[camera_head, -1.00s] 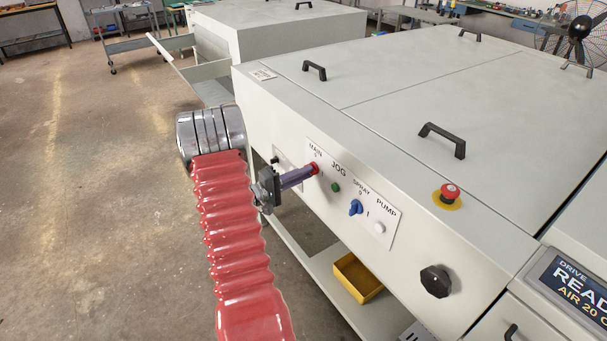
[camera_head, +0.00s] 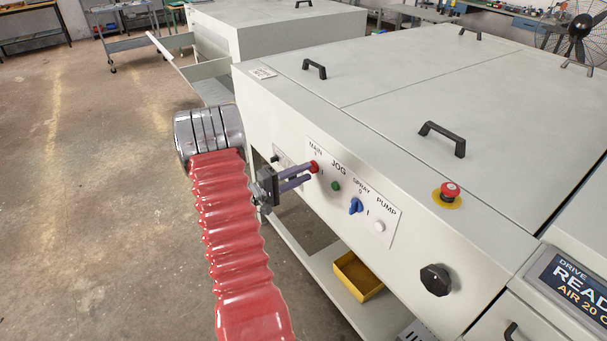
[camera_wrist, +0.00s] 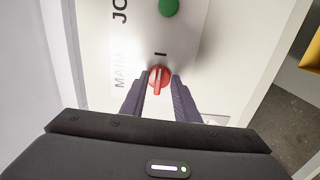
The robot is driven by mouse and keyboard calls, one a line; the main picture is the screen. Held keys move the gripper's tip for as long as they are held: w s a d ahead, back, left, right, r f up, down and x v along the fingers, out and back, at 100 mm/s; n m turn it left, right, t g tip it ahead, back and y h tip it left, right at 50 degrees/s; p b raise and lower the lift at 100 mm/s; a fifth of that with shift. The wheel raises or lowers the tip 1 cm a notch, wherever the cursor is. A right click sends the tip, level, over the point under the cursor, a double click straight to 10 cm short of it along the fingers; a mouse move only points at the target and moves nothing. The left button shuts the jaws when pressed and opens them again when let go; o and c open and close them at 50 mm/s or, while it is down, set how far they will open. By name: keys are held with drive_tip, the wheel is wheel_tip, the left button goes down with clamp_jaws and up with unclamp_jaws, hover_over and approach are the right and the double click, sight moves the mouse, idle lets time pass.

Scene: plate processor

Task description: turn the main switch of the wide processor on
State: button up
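The wide processor (camera_head: 375,130) has a white switch panel on its side. Its red main switch (camera_head: 313,167) sits at the panel's upper left, and it also shows in the wrist view (camera_wrist: 159,77). There its raised bar lines up with the short black mark (camera_wrist: 160,54) beside it, away from the MAIN label. My gripper (camera_wrist: 160,84) faces the panel, with one dark finger on each side of the switch. The fingers are open, and gaps show between them and the bar. In the head view my gripper (camera_head: 307,174) reaches close to the switch.
On the same panel are a green jog button (camera_head: 336,186), a blue spray switch (camera_head: 356,206) and a white pump button (camera_head: 380,227). A black knob (camera_head: 436,280) and a red emergency stop (camera_head: 449,192) are farther right. A yellow bin (camera_head: 358,277) sits below.

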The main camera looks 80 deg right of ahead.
drive_tip(key=v, duration=1.3)
drive_tip(key=shift+w+a, duration=0.1)
idle(0.3)
